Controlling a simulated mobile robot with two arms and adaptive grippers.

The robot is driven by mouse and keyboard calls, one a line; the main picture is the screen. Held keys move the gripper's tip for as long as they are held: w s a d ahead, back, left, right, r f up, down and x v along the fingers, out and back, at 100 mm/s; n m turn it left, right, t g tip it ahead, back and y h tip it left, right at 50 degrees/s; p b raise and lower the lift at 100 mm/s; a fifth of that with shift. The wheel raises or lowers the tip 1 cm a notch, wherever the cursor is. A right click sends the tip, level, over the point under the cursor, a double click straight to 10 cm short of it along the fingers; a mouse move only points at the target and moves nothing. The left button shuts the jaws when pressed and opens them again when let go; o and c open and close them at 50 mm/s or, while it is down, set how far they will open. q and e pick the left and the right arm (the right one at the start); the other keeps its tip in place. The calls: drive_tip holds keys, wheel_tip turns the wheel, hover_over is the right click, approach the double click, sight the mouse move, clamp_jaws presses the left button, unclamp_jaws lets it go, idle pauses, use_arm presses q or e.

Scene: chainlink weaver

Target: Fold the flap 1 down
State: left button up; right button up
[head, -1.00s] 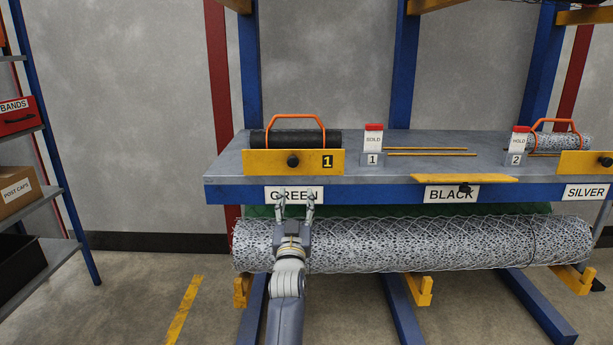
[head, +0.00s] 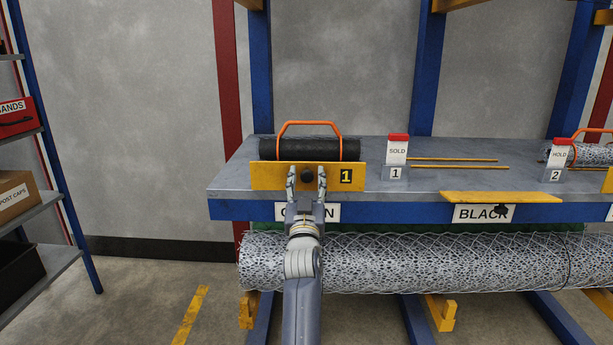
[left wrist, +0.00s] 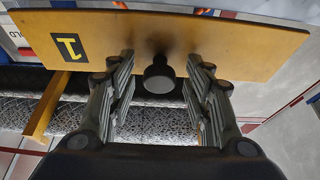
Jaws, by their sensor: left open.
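Flap 1 is a yellow board (head: 267,175) standing upright along the front edge of the shelf, with a "1" label and a round black knob (head: 307,176). It also fills the top of the left wrist view (left wrist: 220,45), with the knob (left wrist: 159,76) at its middle. My left gripper (head: 307,172) is open in front of the flap. Its fingers stand on either side of the knob, with gaps on both sides in the left wrist view (left wrist: 158,90). My right gripper is not in view.
A black mesh roll (head: 310,149) under an orange handle (head: 309,123) lies behind the flap. A second yellow flap (head: 500,197) lies flat above the BLACK label. A large silver mesh roll (head: 420,262) lies below the shelf. A rack (head: 50,205) stands at left.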

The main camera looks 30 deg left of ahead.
use_arm(q)
drive_tip(key=shift+s+d+r, duration=0.1)
drive_tip(key=shift+s+r, duration=0.05)
drive_tip(key=shift+c, duration=1.1)
clamp_jaws()
